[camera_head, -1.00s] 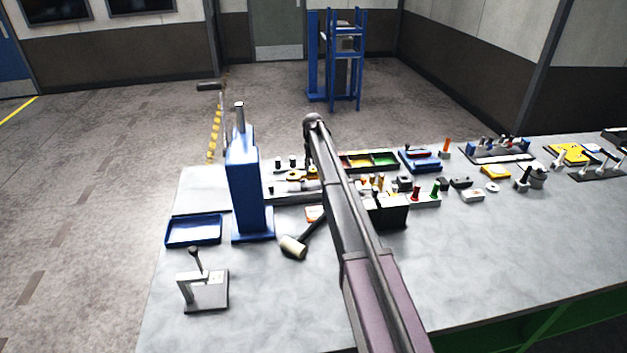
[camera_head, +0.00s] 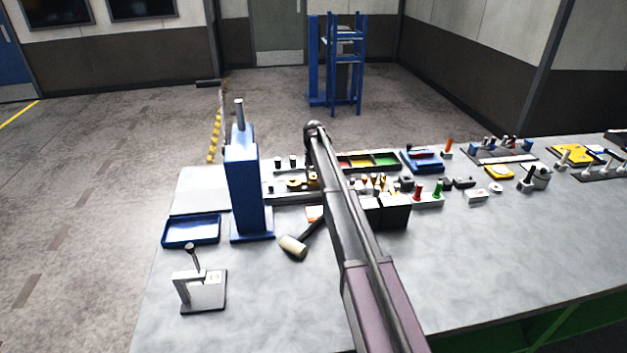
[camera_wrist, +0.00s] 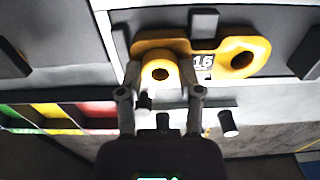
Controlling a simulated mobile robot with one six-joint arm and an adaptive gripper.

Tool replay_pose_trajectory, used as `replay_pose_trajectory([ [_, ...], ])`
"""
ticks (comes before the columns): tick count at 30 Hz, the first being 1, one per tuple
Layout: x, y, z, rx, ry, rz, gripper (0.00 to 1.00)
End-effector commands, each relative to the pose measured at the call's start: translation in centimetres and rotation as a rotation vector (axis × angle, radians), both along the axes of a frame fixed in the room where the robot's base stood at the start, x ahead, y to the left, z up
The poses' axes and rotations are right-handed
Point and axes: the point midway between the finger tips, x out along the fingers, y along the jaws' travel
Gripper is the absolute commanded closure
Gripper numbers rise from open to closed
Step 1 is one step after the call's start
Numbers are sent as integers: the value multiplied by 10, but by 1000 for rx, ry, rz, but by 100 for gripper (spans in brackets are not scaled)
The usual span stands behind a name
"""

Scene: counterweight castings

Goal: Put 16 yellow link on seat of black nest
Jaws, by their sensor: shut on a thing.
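The yellow link (camera_wrist: 195,50), marked 16, has a ring at each end and shows in the wrist view. My gripper (camera_wrist: 162,78) is shut on its left ring, with one finger on each side. The link lies over a grey surface among dark blocks, one of them (camera_wrist: 204,22) at its upper edge. I cannot tell whether link and surface touch, or whether these blocks belong to the black nest. In the head view my arm hides the gripper. A small yellow piece (camera_head: 295,183) shows left of the arm; I cannot tell whether it is the held link.
A tall blue stand (camera_head: 243,185), a blue tray (camera_head: 192,230) and a mallet (camera_head: 293,245) are left of my arm. Black boxes (camera_head: 395,212) and a red, yellow and green bin (camera_head: 385,160) are close right.

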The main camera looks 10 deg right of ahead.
Motion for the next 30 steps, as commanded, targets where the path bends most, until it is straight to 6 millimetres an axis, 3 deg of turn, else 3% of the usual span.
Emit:
replay_pose_trajectory([
  [10,0,-1,-3,0,0,-1,100],
  [11,0,-1,-3,0,0,-1,50],
  [14,0,-1,-3,0,0,-1,21],
  [30,0,-2,-1,0,0,-2,19],
])
